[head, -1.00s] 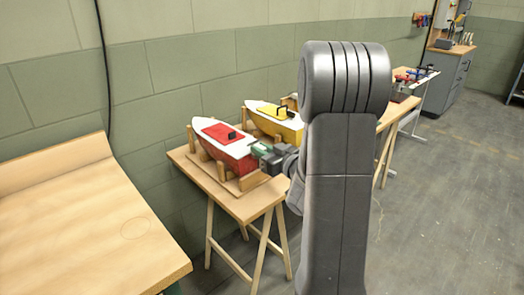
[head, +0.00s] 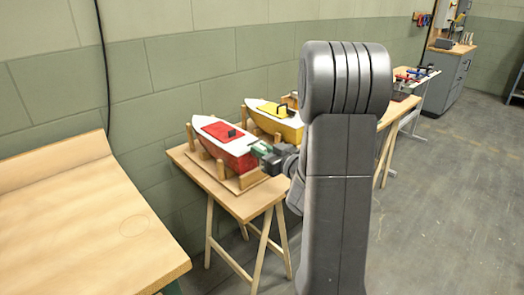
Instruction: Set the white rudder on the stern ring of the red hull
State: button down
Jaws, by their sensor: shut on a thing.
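The red hull (head: 238,160) has a white deck edge and a red top. It rests in a wooden cradle on a small trestle table, its stern toward my arm. My gripper (head: 262,150), with green at its end, is right at the stern. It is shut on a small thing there. The white rudder cannot be made out separately; the gripper and the small scale hide it. The stern ring is hidden too. I cannot tell whether the held thing touches the hull.
A yellow hull (head: 276,120) stands close behind the red one. The trestle table (head: 240,207) is narrow, beside a block wall. A large wooden bench (head: 75,225) is at the left. My upright arm blocks the middle of the view. Open floor (head: 440,210) lies at the right.

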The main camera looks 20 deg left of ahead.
jog(key=c, duration=1.3)
grip_release()
jog(key=shift+o, duration=0.2)
jog(key=shift+r+p, duration=2.85)
jog(key=shift+r, duration=1.15)
jog(key=shift+d, duration=0.1)
